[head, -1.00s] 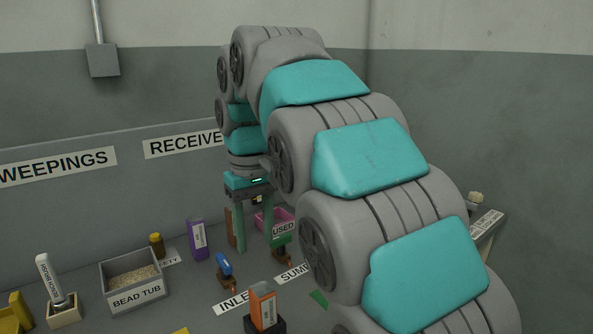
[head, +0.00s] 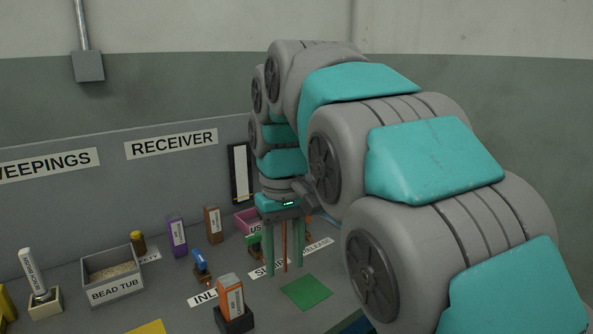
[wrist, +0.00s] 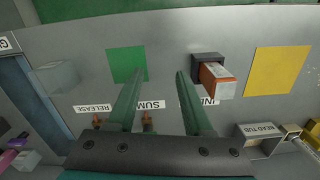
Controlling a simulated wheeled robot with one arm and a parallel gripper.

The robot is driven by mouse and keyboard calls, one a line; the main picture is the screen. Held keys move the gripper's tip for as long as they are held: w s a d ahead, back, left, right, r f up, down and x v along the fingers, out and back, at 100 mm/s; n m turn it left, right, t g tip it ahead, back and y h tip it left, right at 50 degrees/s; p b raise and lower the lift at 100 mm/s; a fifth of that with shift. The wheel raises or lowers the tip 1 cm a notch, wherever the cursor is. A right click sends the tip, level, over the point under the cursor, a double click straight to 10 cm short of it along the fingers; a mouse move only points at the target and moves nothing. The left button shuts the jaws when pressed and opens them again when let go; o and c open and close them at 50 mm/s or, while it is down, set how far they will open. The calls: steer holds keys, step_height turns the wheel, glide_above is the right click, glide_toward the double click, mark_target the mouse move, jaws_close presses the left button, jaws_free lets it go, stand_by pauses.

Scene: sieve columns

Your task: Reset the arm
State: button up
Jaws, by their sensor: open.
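My gripper (head: 285,268) hangs fingers-down over the grey bench in the head view, left of my raised arm. Its two green fingers are apart, with nothing seen held between them. A thin brown upright shows between the fingers in the head view; I cannot tell what it belongs to. In the wrist view my gripper (wrist: 160,73) is open above bare grey bench, between a green square (wrist: 127,62) and an orange box in a dark holder (wrist: 207,60). The green square (head: 306,292) lies right of the fingers in the head view.
The orange box (head: 230,297) stands in front. A blue-topped item (head: 200,262), purple box (head: 177,237), brown box (head: 212,225) and bead tub (head: 112,280) stand to the left. A pink bin (head: 245,222) is behind my gripper. Bare bench lies around the green square.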

steer(key=s+d+f+m, duration=0.1)
steer(key=s+d+f, duration=0.4)
steer(key=s, duration=0.3)
steer(key=s+d+f+m+g, duration=0.1)
steer(key=s+d+f+m, duration=0.1)
steer(key=s+d+f, duration=0.4)
steer(key=s+d+f+m, duration=0.2)
steer(key=s+d+f, duration=0.4)
steer(key=s, duration=0.6)
steer(key=shift+f+g, duration=0.3)
steer(key=shift+f, duration=0.45)
stand_by(4.7)
